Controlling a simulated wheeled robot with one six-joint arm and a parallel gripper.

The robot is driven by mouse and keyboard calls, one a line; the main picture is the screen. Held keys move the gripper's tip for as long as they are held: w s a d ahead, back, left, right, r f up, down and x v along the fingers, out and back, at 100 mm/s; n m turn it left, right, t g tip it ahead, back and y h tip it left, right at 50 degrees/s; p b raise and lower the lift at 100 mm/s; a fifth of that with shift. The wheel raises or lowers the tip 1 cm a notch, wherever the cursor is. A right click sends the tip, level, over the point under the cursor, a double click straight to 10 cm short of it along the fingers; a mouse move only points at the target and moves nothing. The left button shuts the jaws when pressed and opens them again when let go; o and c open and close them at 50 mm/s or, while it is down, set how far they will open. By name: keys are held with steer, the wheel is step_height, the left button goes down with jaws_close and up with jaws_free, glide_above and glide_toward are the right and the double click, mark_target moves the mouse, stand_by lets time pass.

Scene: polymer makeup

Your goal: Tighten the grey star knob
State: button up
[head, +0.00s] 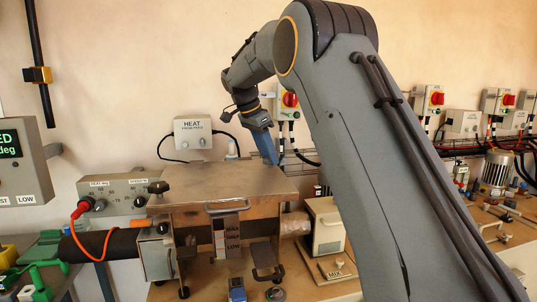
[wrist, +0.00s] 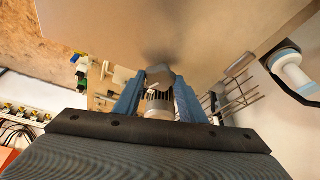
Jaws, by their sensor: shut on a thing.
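My gripper (head: 270,157) has blue fingers that reach down at the back right of the metal-topped box (head: 215,184) in the head view. In the wrist view my gripper (wrist: 160,88) has a finger on each side of a small grey rounded piece, which looks like the grey star knob (wrist: 160,74). The fingers are shut on it. Its lobes are hard to make out, and its lower side and mounting are hidden. In the head view I cannot make out the knob at the fingertips.
A HEAT box (head: 192,132) hangs on the wall behind. A grey control panel (head: 120,192) with an orange cable stands left. A cream MIX unit (head: 325,228) stands right of the metal-topped box. A white bottle-like thing (wrist: 292,76) shows right in the wrist view.

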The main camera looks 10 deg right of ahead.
steer(key=m, duration=0.2)
steer(key=m+g+p, duration=0.1)
steer(key=m+g, duration=0.1)
steer(key=m, duration=0.1)
steer(key=shift+w+m+p, duration=0.25)
steer(key=shift+m+p, duration=0.05)
steer(key=shift+p, duration=0.05)
steer(key=m+g+p, duration=0.1)
steer(key=m, duration=0.1)
steer(key=m+g+p, duration=0.1)
steer(key=m, duration=0.2)
steer(key=shift+w+d+y+p, duration=0.1)
steer(key=shift+w+y+p, duration=0.05)
steer(key=shift+y+p, duration=0.2)
steer(key=shift+m, duration=0.4)
steer(key=o, duration=1.1)
steer(key=shift+c, duration=0.2)
steer(key=shift+n, duration=0.4)
